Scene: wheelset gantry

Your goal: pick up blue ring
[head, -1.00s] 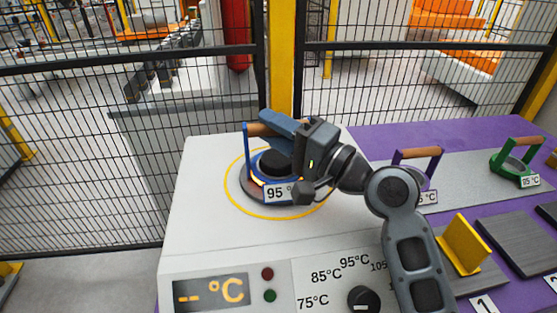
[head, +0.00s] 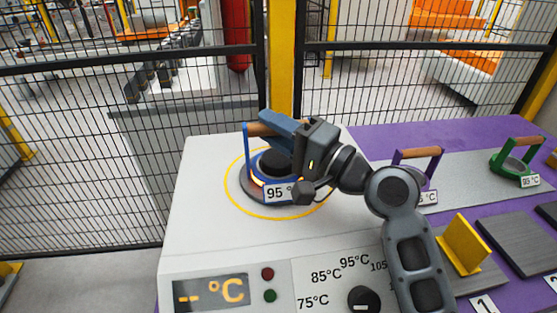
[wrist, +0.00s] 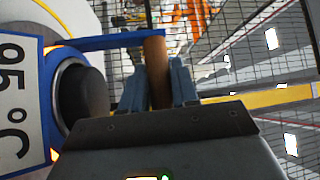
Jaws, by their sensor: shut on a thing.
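The blue ring (head: 247,150) with a brown handle stands around the dark round core of the heater, inside a yellow circle on the white machine top. It carries a "95 °C" label. My gripper (head: 272,126) is over it, shut on the brown handle. In the wrist view the handle (wrist: 157,72) lies between the two grey-blue fingers (wrist: 158,85), and the blue frame (wrist: 110,42) and label show at the left. The arm hides part of the ring's right side.
The heater's front panel has a display (head: 210,292) reading "-- °C" and a knob (head: 363,299). A purple-framed ring (head: 418,155) and a green ring (head: 515,160) stand to the right, near a yellow bracket (head: 463,243). A mesh fence (head: 150,200) runs behind.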

